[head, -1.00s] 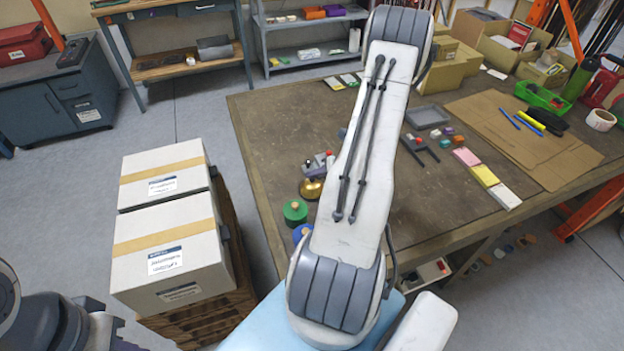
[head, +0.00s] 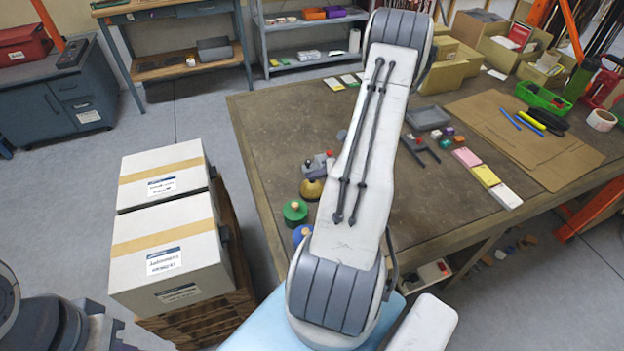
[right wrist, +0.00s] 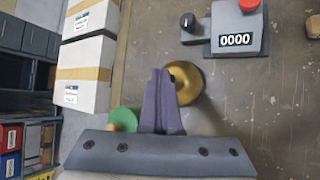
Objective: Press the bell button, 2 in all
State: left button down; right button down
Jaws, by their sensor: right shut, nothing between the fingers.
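The brass bell (right wrist: 186,83) is a round gold dome on the table in the right wrist view. It also shows at the table's left side in the head view (head: 312,188), partly hidden by my right arm. My right gripper (right wrist: 160,73) is shut and empty. Its fingertips overlap the left part of the bell in the right wrist view; I cannot tell whether they touch it. In the head view my right arm hides this gripper. My left gripper is not in view.
A grey counter device (right wrist: 240,35) reading 0000, with a red button, stands beyond the bell. A green round object (head: 295,211) sits near the table's left edge. White boxes (head: 165,245) are stacked left of the table (head: 270,130). Boxes and cardboard lie farther right.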

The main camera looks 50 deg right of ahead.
jog(key=shift+r, duration=0.1)
jog(key=shift+r+p, duration=0.65)
jog(key=shift+r, duration=0.15)
notch_tip(320, 180, up, 5)
jog(key=p, duration=0.4)
jog(key=shift+a, duration=0.1)
dwell(0.6)
